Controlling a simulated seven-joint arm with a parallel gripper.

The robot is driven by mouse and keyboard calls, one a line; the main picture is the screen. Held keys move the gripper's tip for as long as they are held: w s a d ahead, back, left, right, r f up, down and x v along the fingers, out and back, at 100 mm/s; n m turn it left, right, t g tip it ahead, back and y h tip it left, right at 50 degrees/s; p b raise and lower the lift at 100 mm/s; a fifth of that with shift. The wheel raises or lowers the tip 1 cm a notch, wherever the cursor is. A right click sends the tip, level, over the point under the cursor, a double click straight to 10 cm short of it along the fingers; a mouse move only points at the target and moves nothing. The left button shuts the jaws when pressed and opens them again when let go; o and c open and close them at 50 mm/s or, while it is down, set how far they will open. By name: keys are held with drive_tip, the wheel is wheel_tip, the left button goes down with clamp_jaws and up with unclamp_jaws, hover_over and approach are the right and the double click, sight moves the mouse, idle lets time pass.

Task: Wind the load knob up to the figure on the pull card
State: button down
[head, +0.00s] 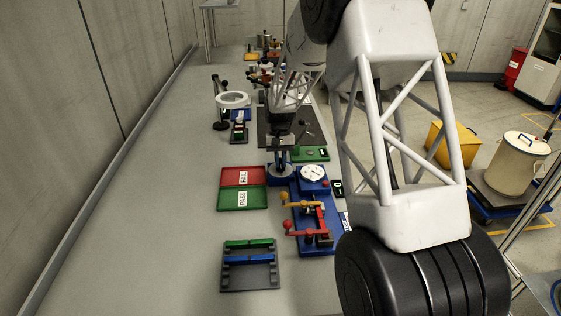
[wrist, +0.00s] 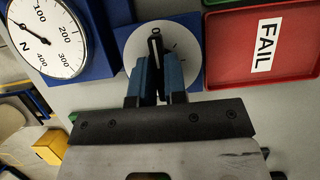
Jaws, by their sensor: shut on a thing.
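The load knob (wrist: 155,44) is a dark bar on a white round face with a blue square base, in the wrist view. My gripper (wrist: 160,78) has its blue-grey fingers on either side of the knob and is shut on it. The bar points up towards a mark at the face's top edge. The round gauge (wrist: 46,38) in newtons is at upper left, with a dark needle on its face. In the head view the gauge (head: 313,173) stands on a blue fixture, right of the knob's blue base (head: 281,181). I cannot make out the pull card's figure.
A red FAIL tray (wrist: 262,48) lies right of the knob; it also shows in the head view (head: 228,178), behind the green PASS tray (head: 229,199). Red and yellow clamp levers (head: 301,229) stand nearer. A dark rack (head: 250,276) is in front. The bench's left is clear.

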drive_tip(key=shift+m+y, duration=0.6)
drive_tip(key=shift+m, duration=0.8)
drive_tip(key=c, duration=1.2)
unclamp_jaws()
drive_tip(key=shift+o, duration=0.2)
drive_tip(key=shift+r, duration=0.1)
drive_tip(key=v, duration=0.7)
drive_tip(key=shift+r, duration=0.25)
drive_tip(key=shift+w+d, duration=0.1)
drive_tip(key=shift+w, duration=0.05)
